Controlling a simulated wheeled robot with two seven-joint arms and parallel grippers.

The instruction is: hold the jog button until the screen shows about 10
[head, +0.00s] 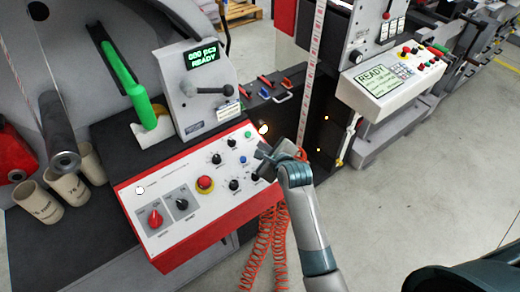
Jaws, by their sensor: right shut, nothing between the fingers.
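The small screen (201,55) on the grey head of the rewinder shows green text that looks like "000 pcs" over "READY"; the digits are small and not certain. The sloped red-and-white control panel (180,185) carries several knobs and buttons, among them a blue button (243,160) and a green button (248,134). I cannot read which one is the jog button. My right gripper (262,158) is shut and empty over the right end of the panel, hiding part of it. Whether it touches the panel is unclear. My left gripper is not in view.
A red emergency stop (205,183) and a red rotary switch (155,218) stand up from the panel. Coiled orange hoses (268,240) hang beside its right end. A second machine's panel (385,85) with a "READY" display is at right. Cardboard cores (68,186) stand left.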

